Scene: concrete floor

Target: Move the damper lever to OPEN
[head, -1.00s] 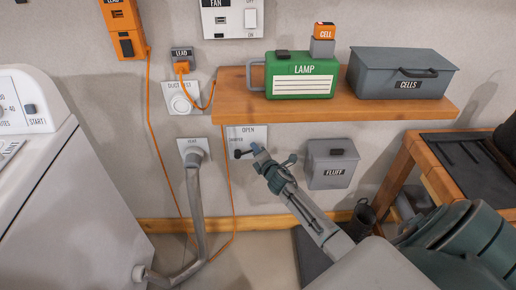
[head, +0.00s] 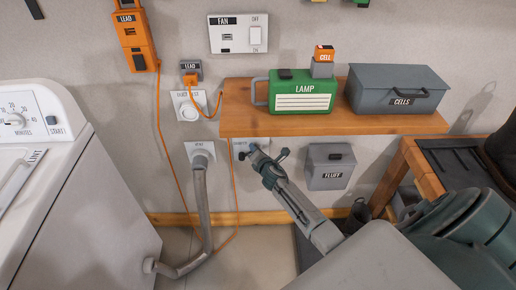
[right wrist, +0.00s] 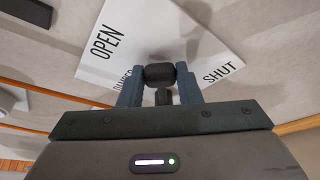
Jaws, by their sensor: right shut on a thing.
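The white damper plate (right wrist: 110,45) is on the wall, with OPEN at its upper left and SHUT at its lower right in the right wrist view. In the head view the plate (head: 237,146) is mostly hidden by the shelf and my gripper. The damper lever's dark knob (right wrist: 160,73) sits between the fingers of my right gripper (right wrist: 159,86), which is shut on it. The knob lies between the two words; the lever's exact angle is hard to tell. The right gripper (head: 251,150) also shows in the head view at the plate. My left gripper is not in view.
A grey hose (head: 201,205) and orange cord (head: 235,190) hang close left. A fluff bin (head: 330,167) is right.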

